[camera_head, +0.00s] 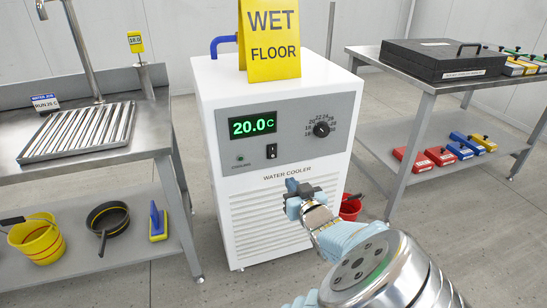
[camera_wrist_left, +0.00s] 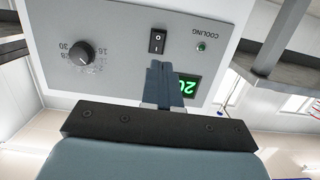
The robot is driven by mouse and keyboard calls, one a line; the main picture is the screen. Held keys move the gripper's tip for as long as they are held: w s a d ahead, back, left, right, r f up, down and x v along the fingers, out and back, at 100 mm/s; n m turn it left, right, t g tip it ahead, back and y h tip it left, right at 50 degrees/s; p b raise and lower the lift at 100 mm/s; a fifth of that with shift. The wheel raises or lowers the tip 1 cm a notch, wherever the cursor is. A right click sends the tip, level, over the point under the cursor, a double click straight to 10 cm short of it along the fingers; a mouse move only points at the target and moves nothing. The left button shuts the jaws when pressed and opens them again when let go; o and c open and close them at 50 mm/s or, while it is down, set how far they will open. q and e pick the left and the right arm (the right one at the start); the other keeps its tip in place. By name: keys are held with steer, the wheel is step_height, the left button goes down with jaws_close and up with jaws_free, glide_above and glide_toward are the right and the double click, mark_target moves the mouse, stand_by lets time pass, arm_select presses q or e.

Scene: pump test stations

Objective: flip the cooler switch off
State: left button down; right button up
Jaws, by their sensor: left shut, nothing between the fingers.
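The white water cooler (camera_head: 265,205) stands between two metal tables. Its grey front panel holds a small black rocker switch (camera_head: 271,151), a green lamp (camera_head: 240,158) marked COOLING, a display (camera_head: 252,126) reading 20.0C and a black dial (camera_head: 321,129). My left gripper (camera_head: 298,188) is shut and empty, in front of the cooler and below and right of the switch. In the left wrist view, upside down, the switch (camera_wrist_left: 157,41) shows just beyond the shut fingertips (camera_wrist_left: 160,66), which cover part of the display. I cannot tell whether they touch the panel.
A red bucket (camera_head: 350,207) sits beside the cooler on the right. The left table holds a slatted tray (camera_head: 80,130); the right one holds a black case (camera_head: 440,60). Floor in front is clear.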

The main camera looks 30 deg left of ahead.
arm_select(q)
steer(key=shift+r, duration=0.45)
steer(key=b, duration=0.2)
glide_toward(272, 156)
steer(key=x, duration=0.6)
steer(key=shift+w+a, duration=0.3)
